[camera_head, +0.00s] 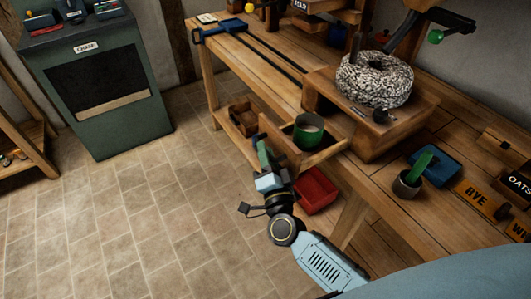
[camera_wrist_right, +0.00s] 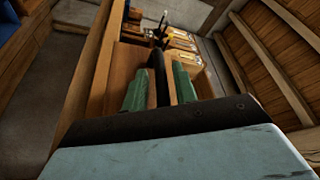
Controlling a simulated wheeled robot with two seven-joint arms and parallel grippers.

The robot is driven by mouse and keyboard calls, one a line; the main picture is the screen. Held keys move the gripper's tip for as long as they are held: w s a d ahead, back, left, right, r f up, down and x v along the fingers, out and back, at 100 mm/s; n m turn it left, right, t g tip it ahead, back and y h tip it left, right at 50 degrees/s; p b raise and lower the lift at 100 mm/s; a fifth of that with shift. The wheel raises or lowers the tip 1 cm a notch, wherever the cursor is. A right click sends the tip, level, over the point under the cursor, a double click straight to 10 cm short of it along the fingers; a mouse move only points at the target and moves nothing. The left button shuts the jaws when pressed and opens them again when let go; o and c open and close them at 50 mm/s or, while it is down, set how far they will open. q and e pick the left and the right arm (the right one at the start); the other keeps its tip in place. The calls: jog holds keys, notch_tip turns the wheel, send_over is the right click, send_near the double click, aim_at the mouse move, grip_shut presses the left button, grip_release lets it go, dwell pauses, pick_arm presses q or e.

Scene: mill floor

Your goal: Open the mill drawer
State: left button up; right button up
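The wooden mill (camera_head: 330,103) stands on the bench with a speckled round millstone (camera_head: 374,80) on top. Its drawer (camera_head: 324,153) is pulled out from the front, and a green cup (camera_head: 308,131) with pale contents stands in it. My right gripper (camera_head: 263,151) is at the drawer's front left side; in this view its fingers partly overlap the drawer front, and contact cannot be told. In the right wrist view the green fingers (camera_wrist_right: 159,90) stand apart with a dark upright shape visible between them. My left gripper is not in view.
A red bin (camera_head: 317,190) sits below the drawer. A grey cup (camera_head: 406,184), a blue tray (camera_head: 434,164) and a RYE-labelled block (camera_head: 481,198) are on the bench at right. A green cabinet (camera_head: 98,85) stands at left. The tiled floor between is clear.

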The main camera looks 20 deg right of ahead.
jog(key=shift+o, duration=0.3)
jog(key=shift+s+a+f, duration=0.1)
jog(key=shift+s+f, duration=0.05)
jog(key=shift+s, duration=0.15)
jog(key=v, duration=1.2)
jog(key=shift+s, duration=0.4)
jog(key=s+f+n+g+y, duration=0.2)
jog(key=f+n+g, duration=0.15)
jog(key=f, duration=0.55)
jog(key=s+f+n+g+y, duration=0.2)
jog(key=f+n, duration=0.2)
jog(key=f, duration=0.5)
jog(key=s+f+n+g+y, duration=0.1)
jog(key=s+f+n+g, duration=0.2)
jog(key=f, duration=0.5)
jog(key=s+d+f+n+g+h, duration=0.1)
jog(key=s+d+f+g, duration=0.3)
jog(key=s+f, duration=0.4)
jog(key=s+d+f+n+g+h, duration=0.1)
jog(key=s+d+f+n+g, duration=0.3)
jog(key=s+f, duration=0.5)
jog(key=s+d+g, duration=0.1)
jog(key=s+g, duration=0.1)
jog(key=s, duration=0.5)
jog(key=shift+s+f+g, duration=0.2)
jog(key=shift+s+g, duration=0.1)
jog(key=shift+g, duration=0.05)
